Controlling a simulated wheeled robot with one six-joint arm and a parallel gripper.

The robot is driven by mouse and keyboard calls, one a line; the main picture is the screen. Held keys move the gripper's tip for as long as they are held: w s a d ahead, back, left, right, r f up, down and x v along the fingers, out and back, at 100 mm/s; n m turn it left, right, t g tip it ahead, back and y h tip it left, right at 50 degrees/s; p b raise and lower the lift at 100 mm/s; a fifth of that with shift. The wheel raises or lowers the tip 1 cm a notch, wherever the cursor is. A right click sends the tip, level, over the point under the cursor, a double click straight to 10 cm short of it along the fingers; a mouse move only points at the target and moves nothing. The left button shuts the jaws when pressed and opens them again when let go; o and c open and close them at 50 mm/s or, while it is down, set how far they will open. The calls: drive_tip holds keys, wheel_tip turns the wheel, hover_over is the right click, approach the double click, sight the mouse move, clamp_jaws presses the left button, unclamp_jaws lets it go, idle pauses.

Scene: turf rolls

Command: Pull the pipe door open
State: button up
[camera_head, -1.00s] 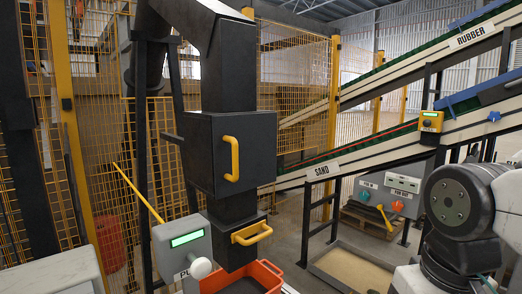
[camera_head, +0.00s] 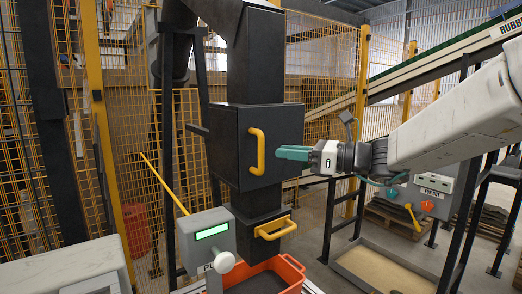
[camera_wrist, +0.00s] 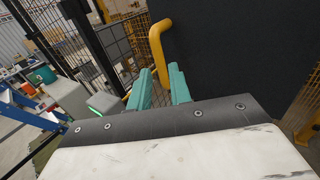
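The pipe door is the black box front (camera_head: 232,150) on the dark vertical pipe, with an upright yellow handle (camera_head: 257,152). It looks shut in the head view. My gripper (camera_head: 279,153), with teal fingers, is just right of the handle, at about its middle height. The yellow handle (camera_wrist: 157,45) shows just beyond the fingertips, roughly in line with the gap. The dark door face (camera_wrist: 235,50) fills the right side there. I cannot tell the exact distance to the handle.
A lower yellow handle (camera_head: 276,228) sits on the pipe below, above an orange tray (camera_head: 290,272). A grey control box (camera_head: 208,238) with a green display stands in front at the left. Yellow mesh fencing (camera_head: 335,80) and a conveyor (camera_head: 440,65) lie behind.

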sight(261, 172)
drive_tip(key=x, duration=0.7)
drive_tip(key=shift+a, duration=0.1)
drive_tip(key=shift+s, duration=0.1)
clamp_jaws()
